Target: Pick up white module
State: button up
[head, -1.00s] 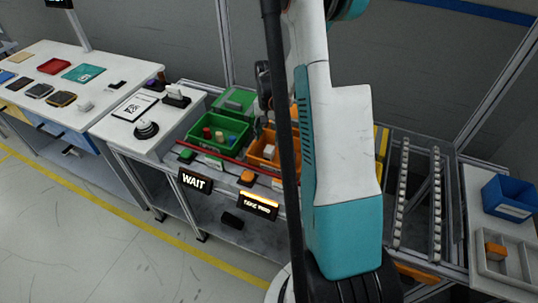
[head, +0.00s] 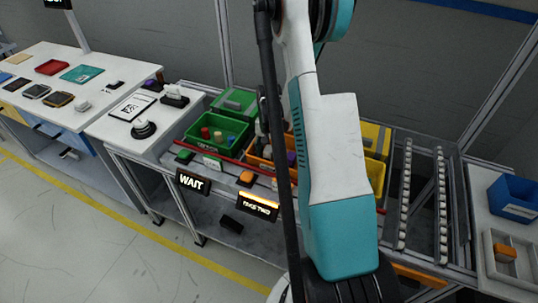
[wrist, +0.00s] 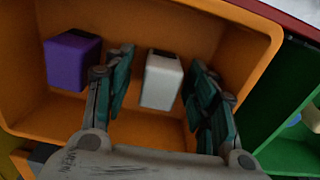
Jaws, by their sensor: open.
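The white module (wrist: 161,80) is a small white block with a dark top patch, inside the orange bin (wrist: 130,130) in the wrist view. My gripper (wrist: 165,85) is open, with one finger on each side of the white module and a gap showing on both sides. Contact is not visible. A purple module (wrist: 72,60) lies in the same bin, left of my left finger. In the head view, my arm hides most of the orange bin (head: 257,152) and the white module is not visible.
A green bin (head: 232,139) with several small parts stands left of the orange bin, and a yellow bin (head: 374,170) to its right. A red rail (head: 226,157) runs along the front. The wrist view shows the green bin (wrist: 280,120) close on the right.

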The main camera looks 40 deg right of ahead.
jog(key=c, duration=1.1)
jog(key=shift+r, duration=0.15)
jog(key=shift+c, duration=0.2)
